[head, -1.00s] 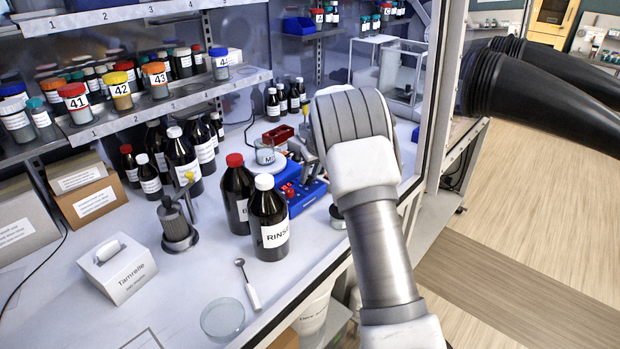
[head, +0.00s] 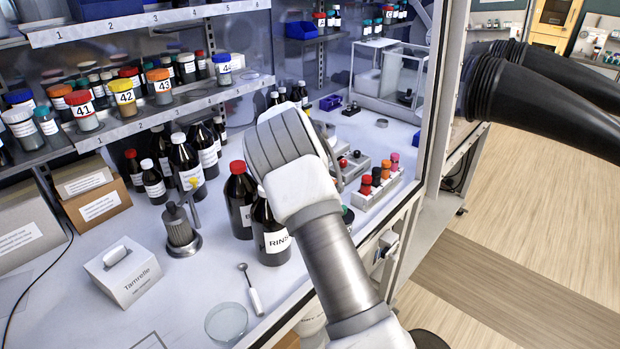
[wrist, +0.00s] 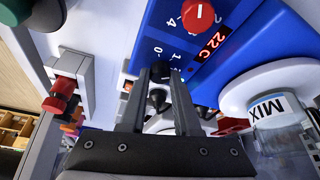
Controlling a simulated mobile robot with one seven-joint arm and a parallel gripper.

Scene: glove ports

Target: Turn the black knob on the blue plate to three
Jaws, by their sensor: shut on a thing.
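In the wrist view the blue plate (wrist: 228,62) carries a red knob (wrist: 198,14), a lit "22 C" display and white scale numerals. The black knob (wrist: 160,70) sits between the fingertips of my gripper (wrist: 159,76), which is shut on it. White numerals show just above the knob, tilted in this view. The knob's pointer is too hidden to read. In the head view my arm's wrist covers the plate, the knob and the gripper.
A red knob on a grey block (wrist: 62,95) is close at left. In the head view, dark bottles, including the RINSE bottle (head: 268,238), stand beside my arm.

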